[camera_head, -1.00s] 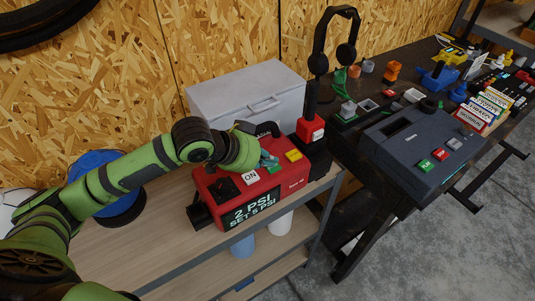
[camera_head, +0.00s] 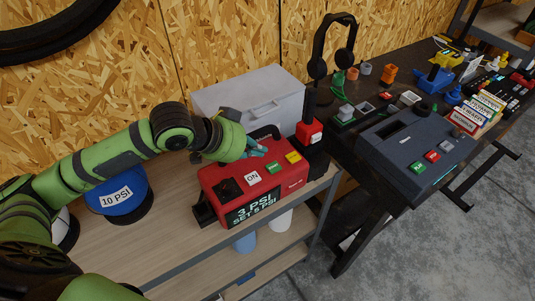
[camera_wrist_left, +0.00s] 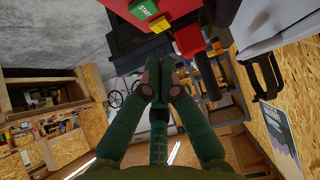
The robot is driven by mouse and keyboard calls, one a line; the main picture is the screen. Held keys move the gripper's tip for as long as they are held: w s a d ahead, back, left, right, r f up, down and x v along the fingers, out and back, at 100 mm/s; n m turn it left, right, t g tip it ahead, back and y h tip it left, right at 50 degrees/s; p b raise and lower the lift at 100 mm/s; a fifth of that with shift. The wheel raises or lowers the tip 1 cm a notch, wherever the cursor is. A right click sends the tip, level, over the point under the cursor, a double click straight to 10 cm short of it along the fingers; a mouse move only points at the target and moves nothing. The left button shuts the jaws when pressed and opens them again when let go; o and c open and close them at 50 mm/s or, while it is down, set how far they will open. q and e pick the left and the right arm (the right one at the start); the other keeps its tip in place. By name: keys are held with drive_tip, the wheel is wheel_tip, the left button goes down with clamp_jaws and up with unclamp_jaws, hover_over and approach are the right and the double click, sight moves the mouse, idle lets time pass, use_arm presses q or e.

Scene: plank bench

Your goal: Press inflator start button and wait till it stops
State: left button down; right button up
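The red inflator (camera_head: 222,176) stands on the wooden bench, and its front display (camera_head: 255,208) reads "3 PSI, SET 5 PSI". On its top are a white "ON" button (camera_head: 253,178), a green button (camera_head: 273,169) and a yellow button (camera_head: 293,157). The green button, marked "START", also shows at the top of the left wrist view (camera_wrist_left: 144,10). My left gripper (camera_head: 256,149) is above the back of the inflator's top, apart from the green button. In the left wrist view its fingertips (camera_wrist_left: 166,73) are together with nothing held. My right gripper is not in view.
A dark bench to the right holds a grey machine (camera_head: 410,145), headphones on a stand (camera_head: 346,57) and small parts. The bench front is clear.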

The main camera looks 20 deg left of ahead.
use_arm(q)
drive_tip(key=shift+b+v, duration=0.4)
drive_tip(key=shift+v, duration=2.15)
drive_tip(key=shift+w+a, duration=0.1)
drive_tip(key=shift+w, duration=0.05)
